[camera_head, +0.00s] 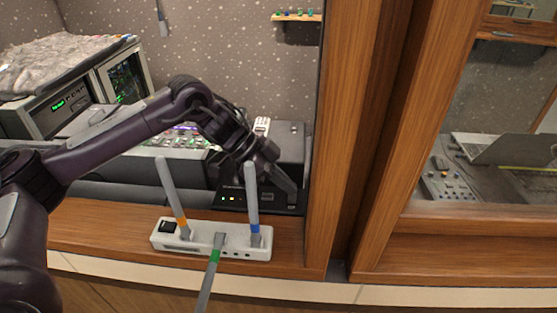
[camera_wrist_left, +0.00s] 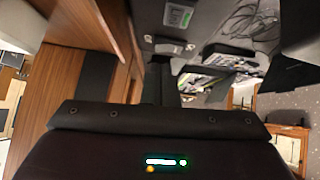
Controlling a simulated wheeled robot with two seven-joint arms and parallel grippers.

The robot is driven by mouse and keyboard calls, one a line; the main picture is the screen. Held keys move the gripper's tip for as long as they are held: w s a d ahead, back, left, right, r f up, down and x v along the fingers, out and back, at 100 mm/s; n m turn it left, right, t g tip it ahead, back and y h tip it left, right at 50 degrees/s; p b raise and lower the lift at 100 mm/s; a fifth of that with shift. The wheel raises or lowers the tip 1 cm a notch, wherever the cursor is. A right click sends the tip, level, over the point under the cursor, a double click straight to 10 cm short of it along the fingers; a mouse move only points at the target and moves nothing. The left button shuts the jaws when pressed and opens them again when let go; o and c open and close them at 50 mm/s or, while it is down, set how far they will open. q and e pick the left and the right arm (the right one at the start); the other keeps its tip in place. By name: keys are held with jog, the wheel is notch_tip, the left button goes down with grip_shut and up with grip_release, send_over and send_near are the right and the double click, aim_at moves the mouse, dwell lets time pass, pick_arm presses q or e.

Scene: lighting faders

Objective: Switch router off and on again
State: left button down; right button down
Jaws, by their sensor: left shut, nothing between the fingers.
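My left gripper (camera_head: 291,194) is shut and empty, above the right part of the black box, behind and right of the blue-banded cord. It hides part of the box. In the left wrist view its fingers (camera_wrist_left: 160,84) show dark. My right gripper is out of view.
A wooden post (camera_head: 345,140) stands close to the right of my left gripper. A mixing console (camera_head: 185,137) and rack devices (camera_head: 70,100) fill the desk behind.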

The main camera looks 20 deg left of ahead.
pick_arm(q)
jog(key=shift+s+f, duration=0.1)
jog(key=shift+f, duration=0.5)
